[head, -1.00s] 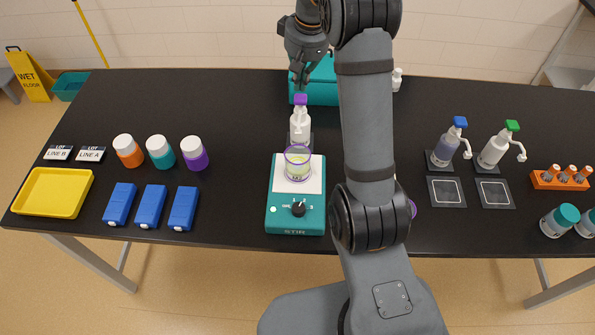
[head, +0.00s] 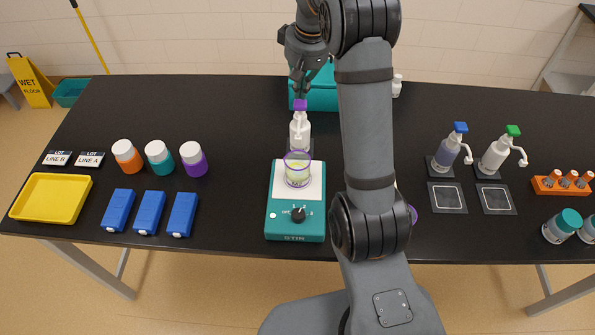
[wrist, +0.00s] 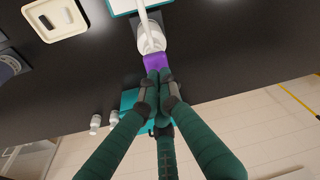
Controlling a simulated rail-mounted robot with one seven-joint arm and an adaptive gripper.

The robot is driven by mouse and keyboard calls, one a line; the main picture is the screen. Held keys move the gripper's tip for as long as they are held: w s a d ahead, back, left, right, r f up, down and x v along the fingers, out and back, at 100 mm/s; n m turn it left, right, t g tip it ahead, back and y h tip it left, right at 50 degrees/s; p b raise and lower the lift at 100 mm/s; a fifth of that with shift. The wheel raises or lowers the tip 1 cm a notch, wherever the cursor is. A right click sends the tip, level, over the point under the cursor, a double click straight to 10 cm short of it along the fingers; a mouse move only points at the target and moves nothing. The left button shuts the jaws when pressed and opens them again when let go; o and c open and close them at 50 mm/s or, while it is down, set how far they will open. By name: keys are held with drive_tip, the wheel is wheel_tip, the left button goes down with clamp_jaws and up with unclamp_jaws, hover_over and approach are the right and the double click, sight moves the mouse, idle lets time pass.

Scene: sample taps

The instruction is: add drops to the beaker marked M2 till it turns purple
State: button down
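A clear beaker (head: 297,175) with a purple rim line and pale yellow-green contents stands on the white plate of the teal stirrer (head: 296,232). Its marking is too small to read. Just behind it is a white pump bottle (head: 300,132) with a purple top (head: 300,105). The purple top (wrist: 155,62) also shows in the wrist view, right beyond my fingertips. My gripper (head: 299,93) points down over this top, its fingers together with nothing between them. In the wrist view my gripper (wrist: 158,78) is at or just above the top; I cannot tell whether it touches.
Blue-topped (head: 450,148) and green-topped (head: 500,152) pump bottles stand right. Several lidded jars (head: 160,157), blue boxes (head: 150,212) and a yellow tray (head: 50,198) are left. A teal box (head: 320,97) is behind the gripper. My arm hides part of the table right of the stirrer.

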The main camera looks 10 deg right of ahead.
sight(300, 103)
drive_tip(key=shift+f, duration=0.2)
idle(0.5)
drive_tip(key=shift+f+b, duration=1.3)
drive_tip(key=shift+b, duration=0.1)
drive_tip(key=shift+s, duration=0.1)
drive_tip(key=shift+r, duration=0.15)
drive_tip(key=shift+r+p, duration=1.3)
drive_tip(key=shift+p, duration=0.05)
wheel_tip(300, 103, up, 6)
drive_tip(key=p, duration=0.5)
drive_tip(key=shift+f, duration=0.15)
